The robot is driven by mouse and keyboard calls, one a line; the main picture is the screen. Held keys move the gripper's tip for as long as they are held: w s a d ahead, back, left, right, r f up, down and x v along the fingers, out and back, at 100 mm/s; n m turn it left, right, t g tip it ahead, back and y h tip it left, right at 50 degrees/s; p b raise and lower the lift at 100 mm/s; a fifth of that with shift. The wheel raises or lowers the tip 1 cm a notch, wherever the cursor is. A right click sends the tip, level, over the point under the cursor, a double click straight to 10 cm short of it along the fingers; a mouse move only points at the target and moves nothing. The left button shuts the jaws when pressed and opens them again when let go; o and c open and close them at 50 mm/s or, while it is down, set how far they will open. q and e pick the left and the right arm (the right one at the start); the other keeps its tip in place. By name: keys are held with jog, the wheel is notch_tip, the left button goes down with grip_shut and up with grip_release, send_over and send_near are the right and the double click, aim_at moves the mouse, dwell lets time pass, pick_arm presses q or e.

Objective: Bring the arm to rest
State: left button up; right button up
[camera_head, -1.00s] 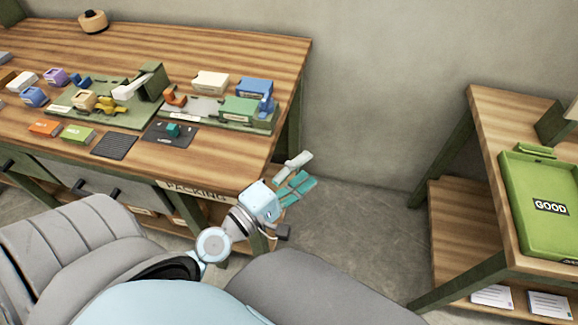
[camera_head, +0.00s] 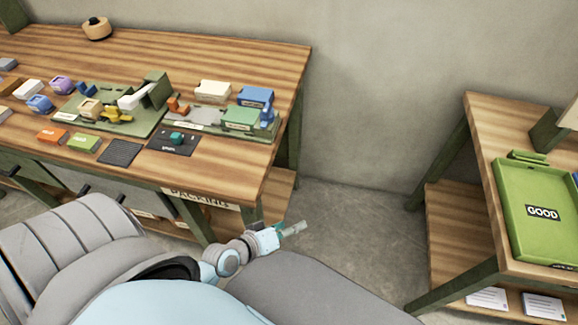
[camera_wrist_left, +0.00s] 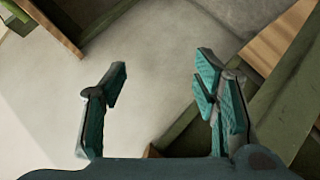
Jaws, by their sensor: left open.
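My left gripper (camera_head: 288,231) shows in the head view in front of the packing table's right end, below the tabletop and clear of it. In the left wrist view my left gripper (camera_wrist_left: 160,105) has its two teal-padded fingers wide apart. Nothing lies between them but the pale wall or floor behind. My right gripper does not show in either view.
The wooden packing table (camera_head: 215,55) holds several small blocks and fixtures, with a green board (camera_head: 150,125) among them. A second table (camera_head: 480,115) at the right bears a green tray (camera_head: 525,250) marked GOOD. Open floor (camera_head: 350,225) lies between the tables.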

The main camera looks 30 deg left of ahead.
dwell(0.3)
pick_arm(q)
jog(key=s+a+f+m+g+y, duration=0.2)
jog(key=s+a+f+m+g, duration=0.1)
jog(key=s+f, duration=0.7)
jog(key=s+a+f+m+g+y, duration=0.1)
jog(key=s+a+f+m+g, duration=0.25)
jog(key=s+f, duration=0.6)
jog(key=s+f+m+g, duration=0.2)
jog(key=s+f, duration=0.4)
jog(key=s, duration=0.3)
jog(key=shift+d+f+g+y, duration=0.2)
jog(key=shift+f+g+y, duration=0.2)
jog(key=shift+g, duration=0.25)
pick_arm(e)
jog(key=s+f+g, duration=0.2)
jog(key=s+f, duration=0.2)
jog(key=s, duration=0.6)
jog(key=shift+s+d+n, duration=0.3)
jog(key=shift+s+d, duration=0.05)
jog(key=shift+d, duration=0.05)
